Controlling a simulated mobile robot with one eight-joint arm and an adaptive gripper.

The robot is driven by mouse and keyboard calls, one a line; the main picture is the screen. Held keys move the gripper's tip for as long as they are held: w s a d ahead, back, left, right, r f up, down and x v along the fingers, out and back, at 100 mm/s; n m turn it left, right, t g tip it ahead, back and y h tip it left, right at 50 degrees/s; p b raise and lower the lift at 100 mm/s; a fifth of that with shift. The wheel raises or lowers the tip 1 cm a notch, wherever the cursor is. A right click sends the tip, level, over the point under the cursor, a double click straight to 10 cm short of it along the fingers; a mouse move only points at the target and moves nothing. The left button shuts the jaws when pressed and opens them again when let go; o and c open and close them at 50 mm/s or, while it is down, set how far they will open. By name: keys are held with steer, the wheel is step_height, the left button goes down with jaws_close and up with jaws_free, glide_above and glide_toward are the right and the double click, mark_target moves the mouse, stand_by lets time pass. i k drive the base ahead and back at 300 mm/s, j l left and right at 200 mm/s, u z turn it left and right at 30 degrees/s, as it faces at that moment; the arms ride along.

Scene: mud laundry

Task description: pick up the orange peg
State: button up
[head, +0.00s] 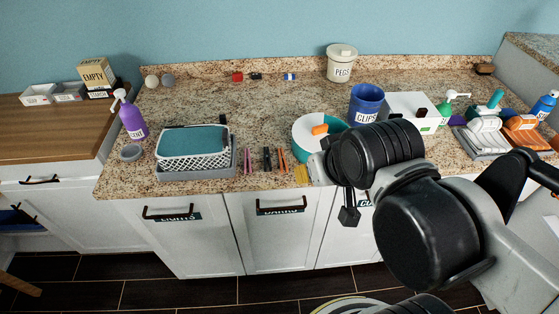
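A thin orange peg (283,160) lies on the speckled counter near its front edge, at the right end of a short row. A black peg (267,158) lies beside it, and a pink peg (247,160) lies further left. My gripper (348,214) shows only as a small dark part hanging below my arm, in front of the cabinet doors, to the right of and apart from the orange peg. My arm hides most of it, so its fingers cannot be made out.
A mesh basket (190,163) with a teal cloth stands left of the pegs. A round white and teal container (300,137) holding an orange item stands to their right. A blue clips bucket (366,103) and a pegs jar (341,64) stand behind. The counter behind the pegs is clear.

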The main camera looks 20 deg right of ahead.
mark_target(282, 159)
steer(key=j+z, duration=0.2)
steer(key=j, duration=0.3)
steer(key=j+z, duration=0.2)
steer(key=j, duration=0.35)
steer(key=j+z, duration=0.2)
steer(key=j, duration=0.3)
steer(key=j+z, duration=0.15)
steer(key=j, duration=0.4)
steer(key=k+j+z, duration=0.2)
steer(key=j, duration=0.3)
steer(key=j+z, duration=0.2)
steer(key=j, duration=0.3)
steer(key=i+j, duration=0.4)
